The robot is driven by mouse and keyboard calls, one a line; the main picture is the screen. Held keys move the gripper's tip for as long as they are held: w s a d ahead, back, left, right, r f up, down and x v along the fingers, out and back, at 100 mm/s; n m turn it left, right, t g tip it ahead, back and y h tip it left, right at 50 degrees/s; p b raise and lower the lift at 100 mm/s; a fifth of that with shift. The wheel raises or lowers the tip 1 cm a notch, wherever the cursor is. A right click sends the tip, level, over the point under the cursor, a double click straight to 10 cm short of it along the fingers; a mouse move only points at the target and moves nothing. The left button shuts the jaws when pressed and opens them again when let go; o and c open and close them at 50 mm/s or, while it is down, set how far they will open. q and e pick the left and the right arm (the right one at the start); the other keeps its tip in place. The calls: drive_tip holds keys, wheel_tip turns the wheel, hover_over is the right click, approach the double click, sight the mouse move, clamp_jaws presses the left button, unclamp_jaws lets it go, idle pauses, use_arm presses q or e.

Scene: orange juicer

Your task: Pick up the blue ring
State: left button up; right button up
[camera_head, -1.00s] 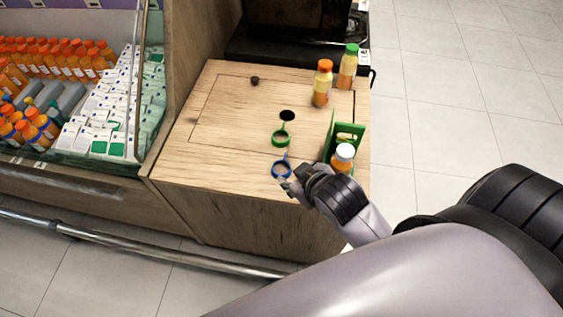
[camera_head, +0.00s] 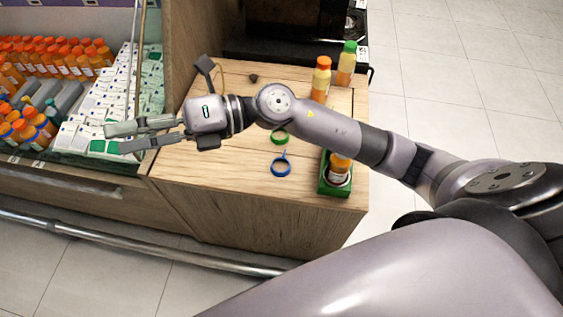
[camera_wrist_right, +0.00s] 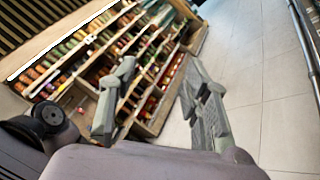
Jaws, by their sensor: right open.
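The blue ring (camera_head: 281,167) lies on the wooden counter top (camera_head: 225,167) in the head view, near the front edge, with its small tab pointing toward the back. My right gripper (camera_head: 115,139) is open and empty. It is well to the left of the ring, over the edge of the chilled display, and its arm stretches across the counter behind the ring. The wrist view shows the two open fingers (camera_wrist_right: 155,105) with nothing between them, and the ring is not in that view. My left gripper is not in view.
A green ring (camera_head: 280,137) lies just behind the blue one, partly under my arm. A green holder (camera_head: 323,185) with an orange-capped bottle (camera_head: 339,171) stands to the right. Two juice bottles (camera_head: 320,80) (camera_head: 346,65) stand at the back. The counter's front left is clear.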

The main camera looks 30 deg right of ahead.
wheel_tip(320, 180, down, 8)
drive_tip(key=d+n+g+h, duration=0.2)
drive_tip(key=n+g+h, duration=0.1)
drive_tip(key=n+h, duration=0.15)
drive_tip(key=h, duration=1.5)
hover_over(284, 154)
wheel_tip(284, 154, down, 8)
drive_tip(key=shift+n+t, duration=0.3)
drive_tip(key=shift+n, duration=0.05)
drive_tip(key=f+p, duration=0.1)
drive_tip(key=f, duration=0.4)
drive_tip(key=f+p, duration=0.1)
drive_tip(key=f, duration=0.5)
drive_tip(key=shift+w+a+f, duration=0.15)
drive_tip(key=shift+a+f, duration=0.05)
drive_tip(key=shift+f, duration=0.1)
drive_tip(key=f, duration=0.2)
drive_tip(key=f+p, duration=0.1)
drive_tip(key=f, duration=0.1)
drive_tip(key=shift+s+d+f, duration=0.1)
drive_tip(key=shift+s+f, duration=0.1)
drive_tip(key=shift+f, duration=0.5)
drive_tip(key=shift+c, duration=0.3)
clamp_jaws()
